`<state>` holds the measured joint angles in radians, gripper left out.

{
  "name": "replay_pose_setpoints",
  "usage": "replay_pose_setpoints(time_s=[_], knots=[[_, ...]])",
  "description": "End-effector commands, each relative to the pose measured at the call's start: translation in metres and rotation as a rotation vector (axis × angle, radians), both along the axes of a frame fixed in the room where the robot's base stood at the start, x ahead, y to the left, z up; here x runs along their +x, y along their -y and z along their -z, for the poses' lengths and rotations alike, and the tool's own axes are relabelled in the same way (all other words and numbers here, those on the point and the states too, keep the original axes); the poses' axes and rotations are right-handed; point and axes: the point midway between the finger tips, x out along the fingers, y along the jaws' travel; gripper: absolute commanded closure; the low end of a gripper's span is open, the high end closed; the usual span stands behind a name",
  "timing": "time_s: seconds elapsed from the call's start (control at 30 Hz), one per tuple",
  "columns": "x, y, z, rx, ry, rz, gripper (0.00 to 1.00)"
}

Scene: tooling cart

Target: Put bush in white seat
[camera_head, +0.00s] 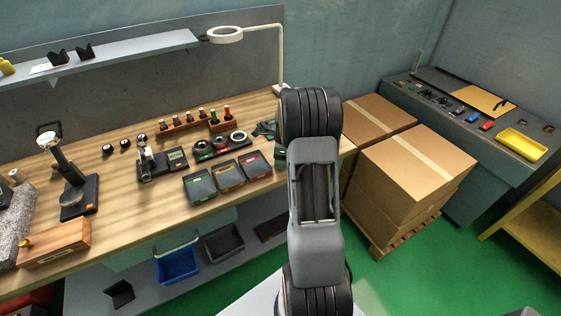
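I cannot make out the bush for certain at this size. My arm stands upright in the middle of the picture and hides the bench's right end. My gripper is not in view.
Green, orange and red-marked trays (229,177) lie at the bench front. A wooden rack (184,124) holds several handled tools behind. Cardboard boxes (415,165) stand right of my arm. A grey cart (465,150) beyond carries small coloured parts and a yellow tray (521,144).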

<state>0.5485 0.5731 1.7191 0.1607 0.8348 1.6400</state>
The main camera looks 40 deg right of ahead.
Motion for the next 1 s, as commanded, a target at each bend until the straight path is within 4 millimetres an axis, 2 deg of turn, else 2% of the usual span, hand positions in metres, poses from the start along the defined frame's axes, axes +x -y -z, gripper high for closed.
replay_pose_setpoints(time_s=[0.07,0.53,0.8,1.0], knots=[[0.000,0.000,0.000,0.000,0.000,0.000,0.50],[0.000,0.000,-0.001,-0.001,0.001,0.000,0.95],[0.001,0.001,-0.004,-0.001,0.003,0.000,0.95],[0.001,0.001,-0.023,-0.003,0.005,0.000,0.95]])
